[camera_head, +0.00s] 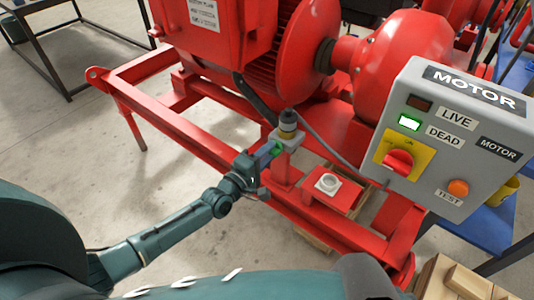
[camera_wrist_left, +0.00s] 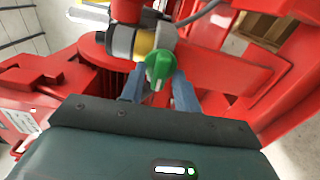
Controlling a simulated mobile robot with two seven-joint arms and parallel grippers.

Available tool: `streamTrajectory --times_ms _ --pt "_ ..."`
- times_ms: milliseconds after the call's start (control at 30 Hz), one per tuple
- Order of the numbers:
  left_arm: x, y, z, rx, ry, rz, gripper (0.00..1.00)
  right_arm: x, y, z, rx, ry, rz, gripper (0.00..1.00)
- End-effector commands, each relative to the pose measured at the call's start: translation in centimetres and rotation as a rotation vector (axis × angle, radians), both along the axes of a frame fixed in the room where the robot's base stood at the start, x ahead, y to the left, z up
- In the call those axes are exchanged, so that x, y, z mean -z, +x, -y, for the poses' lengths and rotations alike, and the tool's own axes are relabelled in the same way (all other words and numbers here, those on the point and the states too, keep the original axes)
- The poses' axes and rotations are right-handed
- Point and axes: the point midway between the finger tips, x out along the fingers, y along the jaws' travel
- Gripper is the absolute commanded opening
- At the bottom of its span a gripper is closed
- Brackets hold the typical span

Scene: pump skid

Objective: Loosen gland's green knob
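The gland (camera_head: 287,125) is a dark and yellow cylindrical fitting on a grey bracket at the red skid's frame. It also shows in the left wrist view (camera_wrist_left: 142,42), lying sideways there. Its green knob (camera_wrist_left: 160,68) faces my left gripper, a pale mark on its lower part; in the head view only a bit of the knob (camera_head: 277,147) shows. My left gripper (camera_head: 268,152) reaches the knob, and its two blue fingertips (camera_wrist_left: 159,76) stand on either side of it. Whether they press on it I cannot tell. My right gripper is not in view.
A grey motor control box (camera_head: 455,140) with a red switch, a lit green DEAD lamp and an orange TEST button stands at right. The red motor (camera_head: 285,50) is behind the gland. A cable runs past the gland.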

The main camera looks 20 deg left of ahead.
Motion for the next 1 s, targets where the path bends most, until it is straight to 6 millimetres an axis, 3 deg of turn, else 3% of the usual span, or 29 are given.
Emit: streamTrajectory --times_ms 367,467,800,1000 --pt "0.0 -0.5 -0.2 0.0 0.001 0.001 0.36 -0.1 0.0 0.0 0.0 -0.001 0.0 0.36" --pt "0.0 -1.7 -0.6 0.0 0.0 -0.001 0.36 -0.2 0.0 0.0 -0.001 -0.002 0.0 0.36" --pt "0.1 -8.7 -3.2 0.001 0.003 -0.003 0.36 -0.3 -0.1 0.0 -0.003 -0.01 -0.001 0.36" --pt "0.0 -11.5 -4.2 0.0 0.001 -0.001 0.36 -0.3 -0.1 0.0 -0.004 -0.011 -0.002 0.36"
